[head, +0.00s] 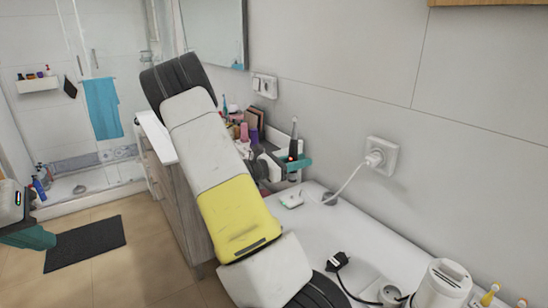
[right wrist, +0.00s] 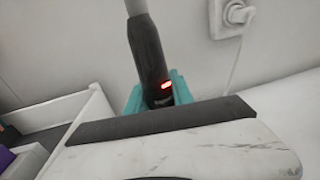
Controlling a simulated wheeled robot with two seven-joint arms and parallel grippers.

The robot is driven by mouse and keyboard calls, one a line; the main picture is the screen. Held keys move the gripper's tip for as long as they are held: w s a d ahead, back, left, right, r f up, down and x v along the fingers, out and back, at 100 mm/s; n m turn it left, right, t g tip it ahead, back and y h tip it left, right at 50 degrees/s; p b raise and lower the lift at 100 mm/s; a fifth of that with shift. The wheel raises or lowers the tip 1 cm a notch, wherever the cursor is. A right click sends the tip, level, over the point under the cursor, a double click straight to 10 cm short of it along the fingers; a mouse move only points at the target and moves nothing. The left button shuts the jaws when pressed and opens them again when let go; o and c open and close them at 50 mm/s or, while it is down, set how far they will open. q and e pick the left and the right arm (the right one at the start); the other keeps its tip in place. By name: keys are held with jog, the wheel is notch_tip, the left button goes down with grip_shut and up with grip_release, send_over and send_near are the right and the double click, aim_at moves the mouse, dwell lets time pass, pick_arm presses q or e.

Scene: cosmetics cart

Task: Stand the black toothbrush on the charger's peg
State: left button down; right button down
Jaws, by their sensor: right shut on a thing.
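The black toothbrush (head: 294,140) stands roughly upright in my right gripper (head: 297,163), above the white counter near the wall. In the right wrist view the toothbrush (right wrist: 149,50) has a dark handle with a lit red mark, and teal fingers (right wrist: 157,98) close on both sides of it. Its lower end is hidden by the gripper. A small white device (head: 291,199), apparently the charger, lies on the counter below the gripper; I cannot make out its peg clearly. My left gripper (head: 28,237) shows only partly at the left edge, away from these things; its opening is unclear.
A white cord runs from the wall socket (head: 381,157) down to the counter (head: 345,240). A black plug (head: 338,260) and a white appliance (head: 443,285) stand in front. Bottles and cosmetics (head: 240,125) crowd the cart behind my right arm. Counter between charger and black plug is largely clear.

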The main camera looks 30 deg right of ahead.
jog(key=shift+f, duration=2.25)
jog(key=shift+f, duration=1.2)
jog(key=c, duration=1)
grip_release()
jog(key=shift+c, duration=0.2)
jog(key=a, duration=0.8)
jog(key=shift+w, duration=0.2)
jog(key=shift+d, duration=0.1)
